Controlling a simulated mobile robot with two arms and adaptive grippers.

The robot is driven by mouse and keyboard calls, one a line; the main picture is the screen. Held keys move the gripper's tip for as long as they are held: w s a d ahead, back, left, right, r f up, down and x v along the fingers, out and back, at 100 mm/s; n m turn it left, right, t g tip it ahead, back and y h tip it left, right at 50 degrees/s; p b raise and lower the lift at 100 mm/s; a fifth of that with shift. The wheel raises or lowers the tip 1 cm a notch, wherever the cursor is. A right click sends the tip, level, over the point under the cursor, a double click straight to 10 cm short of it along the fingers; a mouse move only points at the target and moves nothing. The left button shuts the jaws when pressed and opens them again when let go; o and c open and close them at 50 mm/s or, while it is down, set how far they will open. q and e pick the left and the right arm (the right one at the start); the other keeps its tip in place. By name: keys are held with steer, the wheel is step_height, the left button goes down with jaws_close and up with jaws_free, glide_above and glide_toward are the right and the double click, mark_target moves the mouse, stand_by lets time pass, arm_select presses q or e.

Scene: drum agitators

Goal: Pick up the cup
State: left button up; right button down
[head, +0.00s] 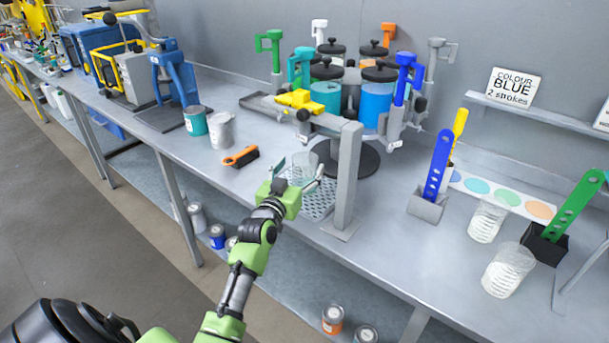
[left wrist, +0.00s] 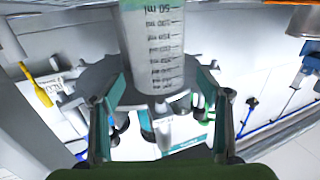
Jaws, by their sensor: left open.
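A clear graduated cup (head: 304,165) stands on the perforated drip grate (head: 318,204) below the dispenser's front bar. In the left wrist view the cup (left wrist: 155,45) shows printed ml marks and sits ahead between the fingers. My left gripper (head: 301,180) reaches in over the table's front edge, its fingers spread to either side of the cup. In the left wrist view the left gripper (left wrist: 160,92) is open, with a gap between the fingers and the cup walls. My right gripper is not in view.
The dispenser's grey upright post (head: 346,180) stands close right of the cup.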

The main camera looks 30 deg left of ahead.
mark_target(304, 152)
arm_select(q)
steer(key=x, duration=0.3)
steer(key=shift+w+f, duration=0.15)
steer(key=shift+w, duration=0.15)
steer(key=c, duration=1.2)
steer(key=shift+c, duration=0.2)
steer(key=shift+r, duration=1.55)
steer(key=shift+s+d+r, duration=0.1)
steer(key=shift+s+r, duration=0.05)
steer(key=shift+s, duration=0.05)
steer(key=b+v, duration=0.2)
steer(key=v, duration=1.5)
steer(key=shift+s+d+b, duration=0.2)
steer(key=shift+b, duration=0.2)
